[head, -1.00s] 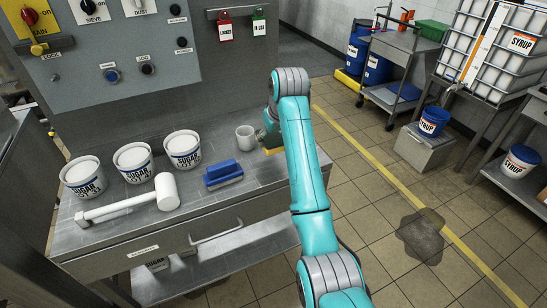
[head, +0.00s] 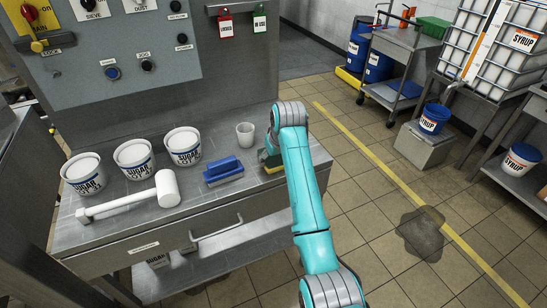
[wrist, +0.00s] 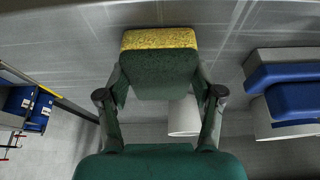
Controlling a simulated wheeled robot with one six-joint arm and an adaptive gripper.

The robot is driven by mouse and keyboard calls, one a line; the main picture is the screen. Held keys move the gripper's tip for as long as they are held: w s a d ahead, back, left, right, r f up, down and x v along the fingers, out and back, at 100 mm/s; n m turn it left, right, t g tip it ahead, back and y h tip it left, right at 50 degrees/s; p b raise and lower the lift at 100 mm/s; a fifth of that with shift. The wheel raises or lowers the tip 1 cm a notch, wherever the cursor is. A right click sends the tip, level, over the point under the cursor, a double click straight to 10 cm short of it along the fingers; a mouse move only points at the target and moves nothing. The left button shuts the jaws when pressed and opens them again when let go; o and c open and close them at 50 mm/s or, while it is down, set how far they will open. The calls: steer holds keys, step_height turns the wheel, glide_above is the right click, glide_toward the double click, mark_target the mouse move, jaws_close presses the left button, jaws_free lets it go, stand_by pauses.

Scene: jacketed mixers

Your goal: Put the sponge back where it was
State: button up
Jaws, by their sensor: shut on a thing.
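The sponge (wrist: 159,41), with a yellow part and a dark green part, is between the fingers of my gripper (wrist: 160,85) in the wrist view. My gripper is shut on it. In the head view a bit of the sponge (head: 273,169) shows low over the right end of the steel counter (head: 262,194), mostly hidden by my arm. I cannot tell whether it touches the counter.
A blue brush-like block (head: 223,171) lies left of my gripper. A grey cup (head: 245,134) stands just behind. Several sugar tubs (head: 184,146) and a white mallet (head: 167,188) are further left. The counter's right edge is close by my arm.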

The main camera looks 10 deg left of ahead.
steer(key=shift+f, duration=0.15)
steer(key=o, duration=1.1)
steer(key=v, duration=1.2)
steer(key=shift+s, duration=0.1)
